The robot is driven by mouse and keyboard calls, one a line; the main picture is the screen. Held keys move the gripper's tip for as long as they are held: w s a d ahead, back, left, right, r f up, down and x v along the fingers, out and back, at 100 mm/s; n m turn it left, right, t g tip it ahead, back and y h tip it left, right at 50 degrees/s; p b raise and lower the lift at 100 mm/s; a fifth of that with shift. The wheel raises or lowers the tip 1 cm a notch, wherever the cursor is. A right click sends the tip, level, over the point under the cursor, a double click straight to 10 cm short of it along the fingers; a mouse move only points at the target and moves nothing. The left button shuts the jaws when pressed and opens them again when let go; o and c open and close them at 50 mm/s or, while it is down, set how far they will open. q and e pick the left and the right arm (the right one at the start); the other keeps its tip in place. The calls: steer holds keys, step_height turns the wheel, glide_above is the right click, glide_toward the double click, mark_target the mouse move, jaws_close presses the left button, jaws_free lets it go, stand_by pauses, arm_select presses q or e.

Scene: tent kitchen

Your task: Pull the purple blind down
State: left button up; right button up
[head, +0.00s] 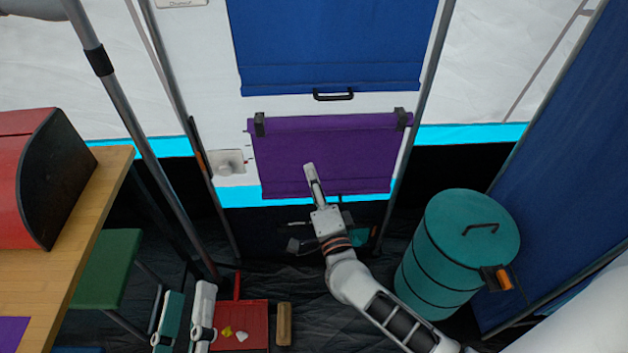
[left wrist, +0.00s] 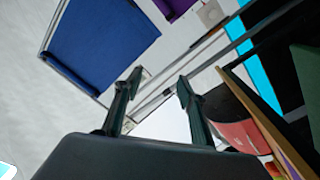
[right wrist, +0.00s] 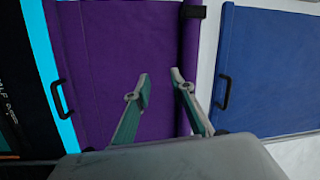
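The purple blind (head: 360,150) hangs partly lowered on the wall below a blue blind (head: 325,45). Its black handle (right wrist: 57,97) is on its bottom edge, at the left of the right wrist view. My right gripper (head: 310,170) is in front of the purple cloth, above that handle. In the right wrist view its two fingers (right wrist: 160,78) are apart, with only purple cloth behind them; contact cannot be told. My left gripper (head: 189,289) is low at the left, away from the blind. Its fingers (left wrist: 158,80) are apart and empty.
A teal barrel (head: 440,260) stands right of my right arm. A wooden table (head: 80,225) with a red box (head: 20,185) and a green stool (head: 105,270) are at the left. A red dustpan (head: 245,325) lies on the floor. Metal poles flank the blinds.

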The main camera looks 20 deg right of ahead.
step_height(320, 180, down, 12)
steer(key=d+m+g+h+b, duration=0.2)
steer(key=m+b, duration=0.1)
steer(key=b, duration=0.2)
steer(key=m+g+b, duration=0.2)
steer(key=g+b, duration=0.1)
glide_toward(329, 204)
step_height(329, 204, down, 2)
steer(key=w, duration=0.2)
steer(key=shift+t+h, duration=0.3)
steer(key=shift+h, duration=0.1)
steer(key=b+x, duration=0.2)
steer(key=x, duration=0.5)
steer(key=shift+w+d, duration=0.25)
steer(key=shift+w, duration=0.1)
arm_select(q)
steer(key=s+f+g, duration=0.2)
steer(key=f, duration=0.9)
steer(key=s+a+f+g+y, duration=0.1)
steer(key=s+f+g, duration=0.1)
steer(key=f, duration=0.9)
steer(key=shift+s+f+g, duration=0.35)
steer(key=shift+s+g, duration=0.05)
steer(key=shift+s, duration=0.25)
arm_select(e)
steer(key=shift+w+r, duration=0.1)
steer(key=shift+w, duration=0.1)
steer(key=shift+c, duration=0.5)
jaws_close()
